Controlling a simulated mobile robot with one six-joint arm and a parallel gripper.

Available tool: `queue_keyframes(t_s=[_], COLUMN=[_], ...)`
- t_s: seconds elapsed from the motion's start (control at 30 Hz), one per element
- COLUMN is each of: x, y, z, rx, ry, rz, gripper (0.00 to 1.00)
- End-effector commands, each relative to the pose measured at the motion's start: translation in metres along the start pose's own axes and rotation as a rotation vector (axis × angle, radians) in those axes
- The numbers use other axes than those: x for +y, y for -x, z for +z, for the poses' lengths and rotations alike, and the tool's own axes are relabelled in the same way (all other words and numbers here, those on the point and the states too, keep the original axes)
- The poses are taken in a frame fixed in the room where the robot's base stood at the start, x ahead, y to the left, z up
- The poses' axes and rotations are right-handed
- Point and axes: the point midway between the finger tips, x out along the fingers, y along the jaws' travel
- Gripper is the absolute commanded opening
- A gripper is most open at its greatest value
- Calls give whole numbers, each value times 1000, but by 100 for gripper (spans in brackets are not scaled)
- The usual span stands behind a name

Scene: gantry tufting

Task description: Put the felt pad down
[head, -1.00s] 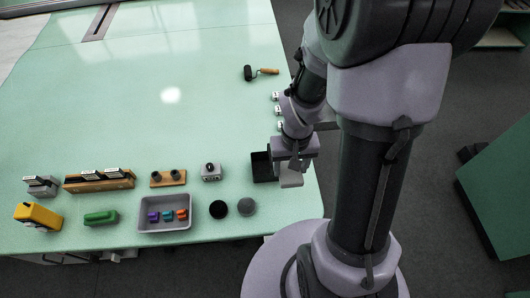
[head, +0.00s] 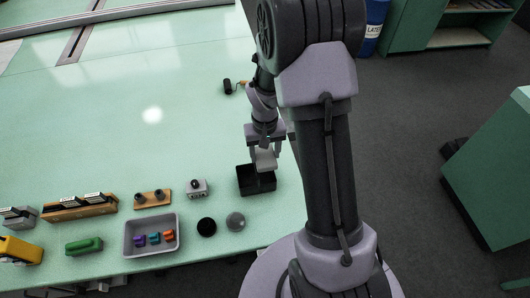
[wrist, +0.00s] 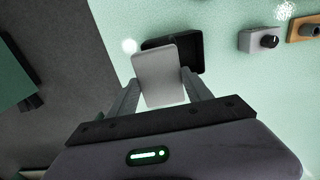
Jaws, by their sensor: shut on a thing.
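The felt pad (head: 265,158), a pale grey flat block, is held in my gripper (head: 264,149). In the wrist view the pad (wrist: 157,72) sits between the two fingers (wrist: 160,84), which are shut on its sides. A black open tray (head: 257,188) stands on the table just below the pad in the head view. In the wrist view the pad overlaps part of the tray (wrist: 193,53) and hides it. The pad appears to be above the tray, but the exact gap cannot be told.
Left of the tray are a small grey box with a knob (head: 196,189), a black disc (head: 206,227) and a grey disc (head: 235,221). A grey bin (head: 130,246) holds small coloured pieces. A roller (head: 228,87) lies behind. The middle of the green table (head: 120,130) is clear.

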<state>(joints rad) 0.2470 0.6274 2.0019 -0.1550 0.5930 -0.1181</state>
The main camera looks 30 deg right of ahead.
Motion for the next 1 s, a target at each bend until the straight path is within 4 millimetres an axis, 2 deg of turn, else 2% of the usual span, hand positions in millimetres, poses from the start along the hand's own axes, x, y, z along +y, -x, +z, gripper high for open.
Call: queue_keyframes(t_s=[0.33, 0.37, 0.47, 0.77, 0.87, 1.0], x=[0, 0, 0, 0, 0, 0], y=[-9, -9, -9, -8, 8, 46], z=[0, 0, 0, 0, 0, -1], rx=[0, 0, 0, 0, 0, 5], ry=[0, 0, 0, 0, 0, 0], rz=[0, 0, 0, 0, 0, -1], gripper=[14, 60, 80, 80, 80, 80])
